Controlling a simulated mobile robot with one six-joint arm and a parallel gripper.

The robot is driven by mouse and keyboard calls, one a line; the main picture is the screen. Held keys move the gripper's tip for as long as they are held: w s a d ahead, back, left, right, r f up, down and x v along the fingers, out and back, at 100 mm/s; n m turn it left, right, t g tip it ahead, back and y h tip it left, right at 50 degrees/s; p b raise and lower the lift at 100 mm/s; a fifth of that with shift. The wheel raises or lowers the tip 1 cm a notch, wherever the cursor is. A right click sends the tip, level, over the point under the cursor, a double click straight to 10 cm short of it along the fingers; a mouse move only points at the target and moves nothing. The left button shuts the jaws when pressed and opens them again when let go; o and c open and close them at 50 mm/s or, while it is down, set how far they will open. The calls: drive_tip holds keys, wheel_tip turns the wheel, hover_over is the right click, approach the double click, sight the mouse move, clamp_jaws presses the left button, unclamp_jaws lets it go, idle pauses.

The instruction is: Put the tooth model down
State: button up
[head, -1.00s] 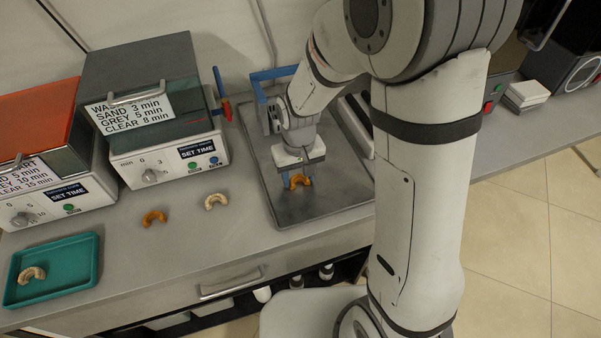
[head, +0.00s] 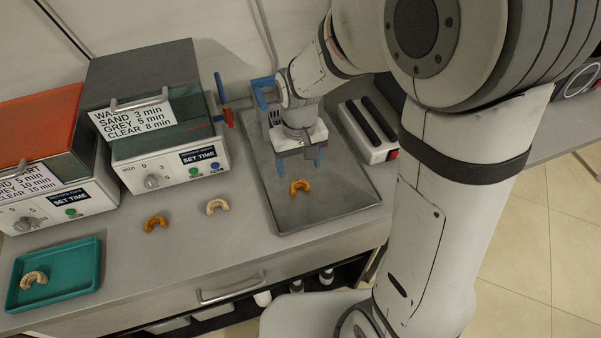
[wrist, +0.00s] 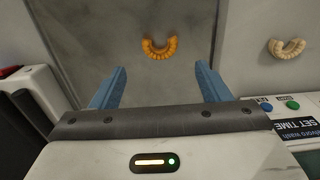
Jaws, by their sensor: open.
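An orange tooth model (head: 300,186), shaped like a horseshoe, lies on the grey metal tray (head: 335,207). My gripper (head: 299,164) is open and empty above and slightly behind it, with its blue fingers apart. In the wrist view the orange tooth model (wrist: 160,48) lies on the tray beyond and between the two fingertips (wrist: 160,70), touching neither. Another orange tooth model (head: 155,223) and a cream one (head: 217,206) lie on the bench left of the tray. A beige tooth model (head: 34,279) lies in the green tray (head: 85,270).
Two machines with label panels stand at the back left, one with a grey lid (head: 150,75) and one with an orange lid (head: 35,115). A white device with black slots (head: 368,130) stands right of my gripper. The metal tray's front part is clear.

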wheel_tip(320, 180, up, 5)
drive_tip(key=s+d+r+m+t, duration=0.1)
drive_tip(key=s+d+r, duration=0.1)
drive_tip(key=s+d, duration=0.4)
drive_tip(key=s+d+r+m+t, duration=0.1)
drive_tip(key=s+d+r+m, duration=0.1)
drive_tip(key=s+d, duration=0.4)
drive_tip(key=shift+d+r, duration=0.3)
drive_tip(key=shift+r, duration=0.55)
